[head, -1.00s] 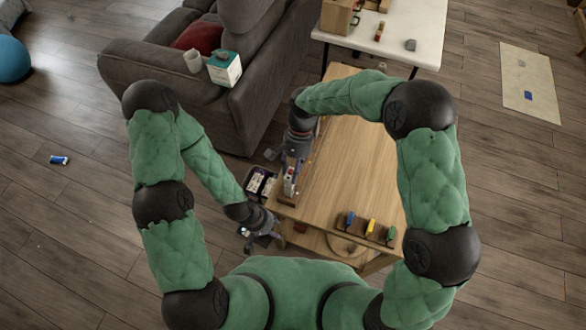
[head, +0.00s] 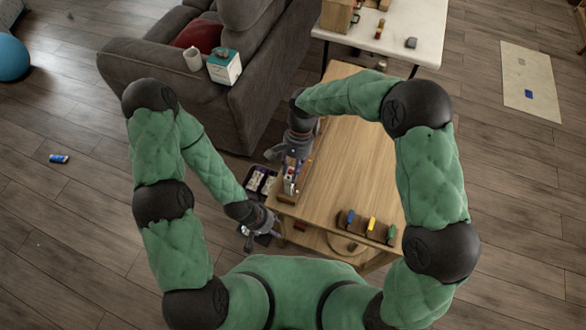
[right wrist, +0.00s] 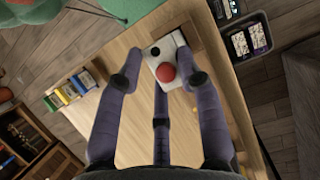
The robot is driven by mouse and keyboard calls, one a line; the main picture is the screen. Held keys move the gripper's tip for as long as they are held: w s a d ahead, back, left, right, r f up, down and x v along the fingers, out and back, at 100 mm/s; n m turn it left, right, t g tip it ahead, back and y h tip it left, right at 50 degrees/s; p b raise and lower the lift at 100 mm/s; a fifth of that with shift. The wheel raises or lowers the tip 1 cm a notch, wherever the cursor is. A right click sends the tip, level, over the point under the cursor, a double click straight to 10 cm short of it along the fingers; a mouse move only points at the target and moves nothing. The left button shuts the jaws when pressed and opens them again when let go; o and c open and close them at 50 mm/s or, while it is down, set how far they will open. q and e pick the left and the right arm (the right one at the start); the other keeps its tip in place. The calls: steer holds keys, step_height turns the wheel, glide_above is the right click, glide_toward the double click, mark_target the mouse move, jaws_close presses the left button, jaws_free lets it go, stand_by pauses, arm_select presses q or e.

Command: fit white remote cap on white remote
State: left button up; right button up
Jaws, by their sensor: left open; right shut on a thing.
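My right gripper (head: 290,180) points down over the near left part of the wooden table (head: 345,150). A small white piece with a red round part shows at its fingers in the head view. In the right wrist view, this white piece (right wrist: 181,62) has a red dome and a black spot. The right gripper's fingers (right wrist: 162,82) are around it and shut on it. I cannot tell whether it is the white remote or its cap, or where one ends and the other begins. My left gripper (head: 262,228) is open and low, beyond the table's near left corner.
A dark tray (head: 250,190) with small items lies left of the table. A rack (head: 366,232) with blue, yellow and green pieces stands at the near right edge. A grey sofa (head: 225,110) is behind left; a white table (head: 425,30) is behind right. The table's middle is clear.

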steer(key=shift+f, duration=0.5)
steer(key=o, duration=1)
steer(key=shift+r, duration=0.1)
steer(key=v, duration=1.2)
